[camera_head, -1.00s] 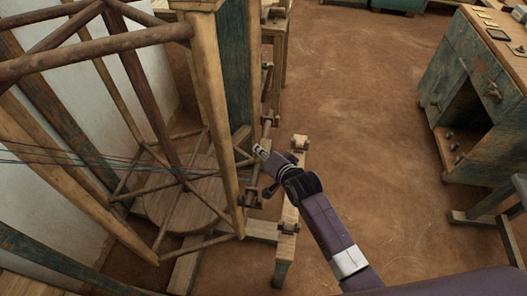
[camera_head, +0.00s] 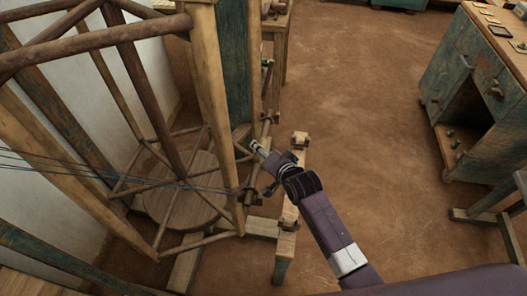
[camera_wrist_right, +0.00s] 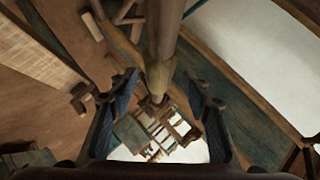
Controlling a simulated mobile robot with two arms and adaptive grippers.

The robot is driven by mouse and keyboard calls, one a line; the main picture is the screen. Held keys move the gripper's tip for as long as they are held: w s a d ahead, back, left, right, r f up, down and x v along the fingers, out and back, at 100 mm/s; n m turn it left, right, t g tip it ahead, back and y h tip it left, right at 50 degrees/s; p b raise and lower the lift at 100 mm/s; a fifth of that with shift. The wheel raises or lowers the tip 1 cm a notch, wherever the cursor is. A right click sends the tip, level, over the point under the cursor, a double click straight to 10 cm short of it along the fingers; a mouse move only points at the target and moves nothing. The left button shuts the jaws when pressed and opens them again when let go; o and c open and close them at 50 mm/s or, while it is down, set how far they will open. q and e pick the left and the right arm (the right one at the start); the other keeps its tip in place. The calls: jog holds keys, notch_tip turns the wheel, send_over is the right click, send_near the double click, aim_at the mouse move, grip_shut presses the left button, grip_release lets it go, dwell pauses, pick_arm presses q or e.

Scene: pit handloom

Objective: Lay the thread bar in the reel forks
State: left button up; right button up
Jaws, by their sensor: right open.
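My right gripper (camera_head: 256,147) reaches in from the lower right and is open beside the right side of the big wooden reel frame (camera_head: 215,105). In the right wrist view its two blue-padded fingers (camera_wrist_right: 163,84) stand apart, with a round wooden pole (camera_wrist_right: 163,35) running between or behind them; I cannot tell which, or whether it is the thread bar. Dark threads (camera_head: 120,178) cross the reel from the left and end near brackets beside the gripper. A low wooden stand (camera_head: 287,238) with fork-like brackets on top is just right of the gripper. My left gripper is out of view.
A round wooden disc (camera_head: 190,205) lies low inside the reel frame. A worn green cabinet (camera_head: 460,70) stands at the upper right. Open earth floor (camera_head: 370,130) lies between the cabinet and the stand. A white wall is at the left.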

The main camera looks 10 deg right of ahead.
jog(key=shift+s, duration=0.15)
jog(key=v, duration=1.2)
jog(key=s+d+f+n+g+h, duration=0.2)
jog(key=s+d+f+n+g, duration=0.25)
jog(key=s, duration=0.75)
jog(key=s+d+f+n+g+h, duration=0.1)
jog(key=s+d+n+g+h, duration=0.15)
jog(key=s+d+n, duration=0.65)
jog(key=s+a+f+m+g, duration=0.1)
jog(key=s+f+m, duration=0.15)
jog(key=f, duration=1.05)
jog(key=s+a+f+m+g, duration=0.1)
jog(key=s+f+m, duration=0.15)
jog(key=f, duration=0.95)
jog(key=s+d+f+n+g, duration=0.1)
jog(key=s+d+f, duration=0.2)
jog(key=s+f, duration=1.4)
jog(key=shift+s, duration=0.3)
